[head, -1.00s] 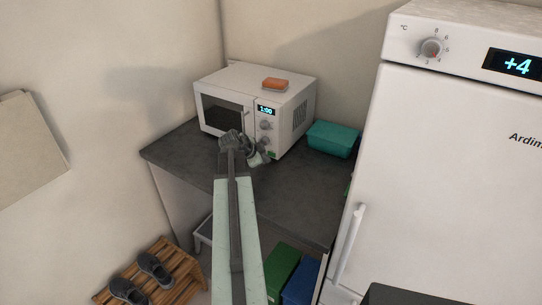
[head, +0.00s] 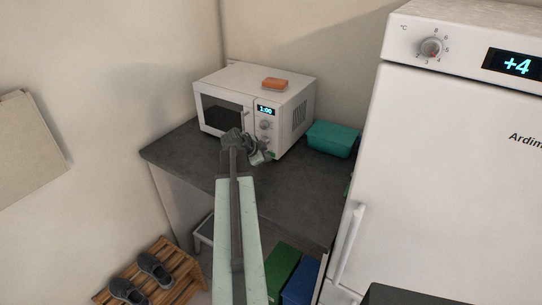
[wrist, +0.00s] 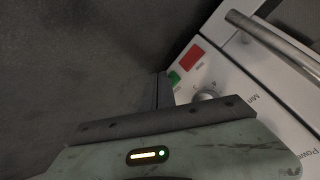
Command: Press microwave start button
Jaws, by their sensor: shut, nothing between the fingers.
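The white microwave (head: 245,82) stands on the dark counter, its display (head: 266,110) reading 1:00. Its door looks shut. In the wrist view its control panel (wrist: 232,75) shows a red button (wrist: 190,59), a green button (wrist: 174,79) and a grey dial (wrist: 207,95). My gripper (head: 265,157) is shut and empty, in front of the lower part of the panel. In the wrist view my gripper (wrist: 162,88) is close to the green button; I cannot tell whether it touches. The gripper hides part of the lower panel in the head view.
A tall white fridge (head: 450,170) stands at the right. Shoes (head: 155,268) rest on a wooden rack at the lower left.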

